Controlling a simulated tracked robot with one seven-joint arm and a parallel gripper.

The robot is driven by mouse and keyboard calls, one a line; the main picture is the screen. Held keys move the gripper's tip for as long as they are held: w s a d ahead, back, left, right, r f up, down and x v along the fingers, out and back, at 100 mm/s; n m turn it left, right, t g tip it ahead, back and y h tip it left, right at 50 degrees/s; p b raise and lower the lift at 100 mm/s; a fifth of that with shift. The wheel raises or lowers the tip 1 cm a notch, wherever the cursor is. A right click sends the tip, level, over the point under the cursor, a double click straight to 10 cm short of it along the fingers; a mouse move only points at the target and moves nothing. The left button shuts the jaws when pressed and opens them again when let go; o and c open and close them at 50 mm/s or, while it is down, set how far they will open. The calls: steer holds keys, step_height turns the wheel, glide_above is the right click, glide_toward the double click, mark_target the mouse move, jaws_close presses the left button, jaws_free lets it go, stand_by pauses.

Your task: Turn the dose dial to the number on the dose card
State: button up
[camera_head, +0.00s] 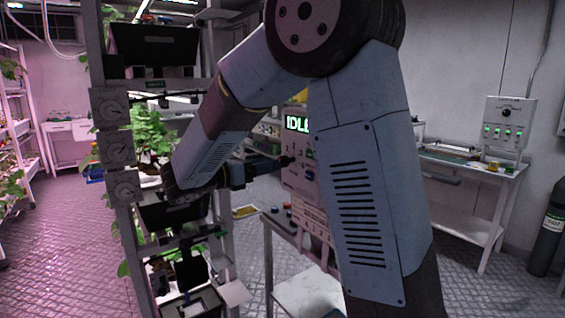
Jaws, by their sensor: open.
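My gripper (278,164) is in the middle of the view, at the end of my bent arm. It points right, at the front of a pale control panel (290,178). It is open and looks empty. Its tips are close to the panel front; I cannot tell whether they touch anything. The panel has a lit green display (297,123) that reads "IDL", with the rest cut off by my arm. Small knobs or buttons show below the display. I cannot make out which is the dose dial, nor its setting. I cannot pick out a dose card or read its number.
A plant rack (97,60) with grey dial boxes (117,148) stands left of my gripper. A small stand (268,250) with coloured buttons is below the panel. A bench (475,165) with a switch box (508,125) and a gas cylinder (547,235) are at right.

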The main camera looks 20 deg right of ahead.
steer(key=shift+x, duration=2.95)
steer(key=shift+c, duration=0.4)
steer(key=c, duration=1)
steer(key=shift+m, duration=0.7)
steer(key=shift+a, duration=0.1)
steer(key=o, duration=1.1)
steer(key=v, duration=1.3)
steer(key=shift+s+a, duration=0.1)
steer(key=shift+a, duration=0.25)
